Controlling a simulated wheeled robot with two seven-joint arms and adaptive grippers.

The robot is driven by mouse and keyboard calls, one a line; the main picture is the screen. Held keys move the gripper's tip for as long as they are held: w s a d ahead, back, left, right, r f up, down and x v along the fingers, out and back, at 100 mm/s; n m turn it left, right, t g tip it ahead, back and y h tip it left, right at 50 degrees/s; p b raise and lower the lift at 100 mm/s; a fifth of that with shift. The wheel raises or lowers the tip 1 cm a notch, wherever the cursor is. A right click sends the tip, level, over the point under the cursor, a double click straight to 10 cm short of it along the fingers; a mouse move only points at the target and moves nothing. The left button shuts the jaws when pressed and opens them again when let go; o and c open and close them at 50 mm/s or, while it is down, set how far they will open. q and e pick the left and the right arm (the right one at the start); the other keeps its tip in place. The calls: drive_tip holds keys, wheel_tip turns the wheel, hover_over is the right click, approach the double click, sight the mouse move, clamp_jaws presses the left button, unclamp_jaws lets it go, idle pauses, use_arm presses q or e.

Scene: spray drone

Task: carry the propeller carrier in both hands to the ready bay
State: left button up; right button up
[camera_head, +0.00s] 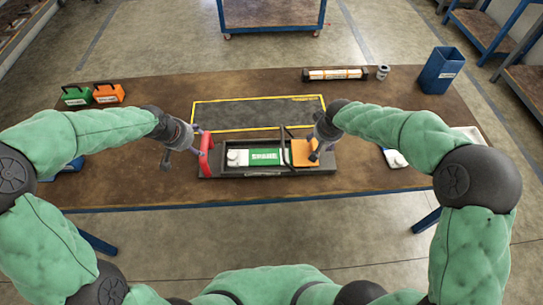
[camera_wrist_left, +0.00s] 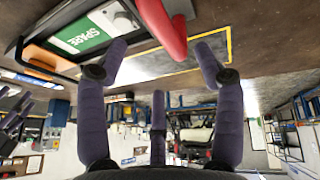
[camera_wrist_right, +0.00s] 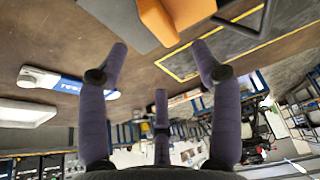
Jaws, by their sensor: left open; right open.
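The propeller carrier (camera_head: 265,172) is a long dark tray on the table's near side. It has a red handle (camera_head: 206,155) at its left end and an orange part (camera_head: 301,153) at its right end. Inside lies a white and green item marked SPARE (camera_head: 263,157). My left gripper (camera_head: 196,142) is open at the red handle, which shows between its fingertips in the left wrist view (camera_wrist_left: 163,30). My right gripper (camera_head: 319,150) is open at the orange part; contact is unclear. A yellow-outlined dark rectangle (camera_head: 258,115), apparently the ready bay, lies just behind the carrier and looks empty.
Green (camera_head: 75,96) and orange (camera_head: 109,93) cases stand at the back left. A rack with a white roll (camera_head: 335,74), a small grey cup (camera_head: 383,72) and a blue bin (camera_head: 441,70) stand at the back right. A white and blue item (camera_wrist_right: 65,84) lies right of the carrier.

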sight(204, 148)
use_arm(q)
drive_tip(key=x, duration=0.9)
drive_tip(key=shift+w+f, duration=0.1)
drive_tip(key=shift+f, duration=0.15)
use_arm(e)
drive_tip(key=x, duration=0.9)
drive_tip(key=shift+f, duration=0.2)
use_arm(q)
clamp_jaws()
use_arm(e)
clamp_jaws()
use_arm(q)
drive_tip(key=shift+r, duration=0.1)
use_arm(e)
drive_tip(key=shift+w, duration=0.1)
